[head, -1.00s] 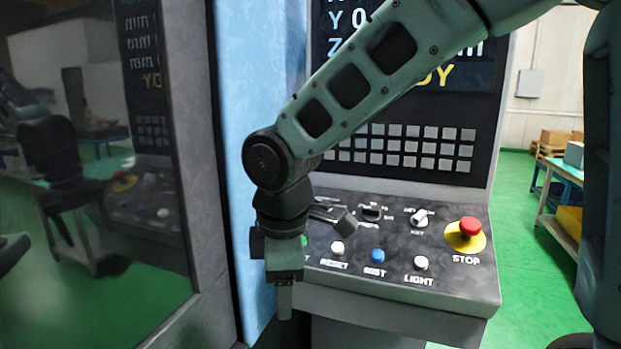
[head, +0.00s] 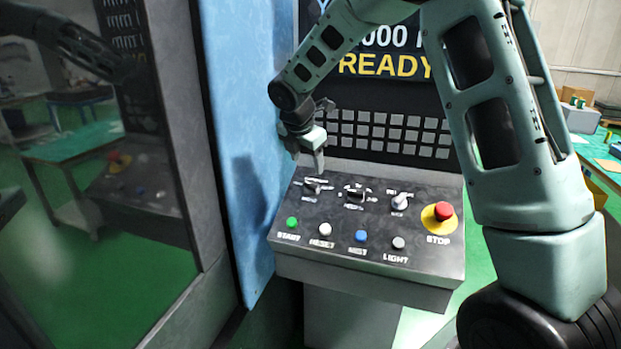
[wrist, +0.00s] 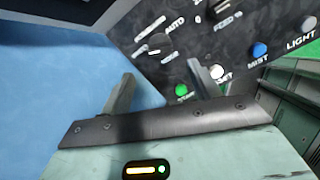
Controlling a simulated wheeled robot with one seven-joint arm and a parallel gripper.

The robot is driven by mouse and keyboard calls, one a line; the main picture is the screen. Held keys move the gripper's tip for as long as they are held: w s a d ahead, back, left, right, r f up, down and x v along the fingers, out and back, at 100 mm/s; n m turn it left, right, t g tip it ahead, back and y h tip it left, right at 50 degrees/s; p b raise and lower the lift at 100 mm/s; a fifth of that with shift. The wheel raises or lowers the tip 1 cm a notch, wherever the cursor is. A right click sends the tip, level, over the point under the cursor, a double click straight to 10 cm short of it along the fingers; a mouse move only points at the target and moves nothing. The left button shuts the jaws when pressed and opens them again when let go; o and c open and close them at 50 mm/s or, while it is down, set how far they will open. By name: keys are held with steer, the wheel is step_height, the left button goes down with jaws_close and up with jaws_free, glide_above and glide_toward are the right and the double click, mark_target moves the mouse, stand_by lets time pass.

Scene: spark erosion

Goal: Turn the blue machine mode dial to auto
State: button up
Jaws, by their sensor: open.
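The mode dial (head: 312,186) is the leftmost of three knobs in the panel's upper row, a dark knob with small lettering around it. In the wrist view the dial (wrist: 154,44) shows near the word AUTO; its exact pointing is hard to tell. My gripper (head: 308,162) is open and empty, just above the dial in the head view and apart from it as far as I can see. In the wrist view my gripper's (wrist: 163,85) two fingers are spread, with the blue machine side and panel edge beyond them.
The control panel (head: 360,272) also carries a green START button (head: 292,222), a white RESET button (head: 325,229), a blue button (head: 361,236), a LIGHT button (head: 398,242) and a red STOP button (head: 443,211). A blue machine side (head: 240,120) borders it at left.

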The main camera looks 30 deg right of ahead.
mark_target(311, 184)
steer(key=p+x, duration=0.2)
steer(key=x, duration=0.7)
steer(key=shift+f, duration=0.2)
steer(key=shift+c, duration=0.3)
steer(key=c, duration=0.9)
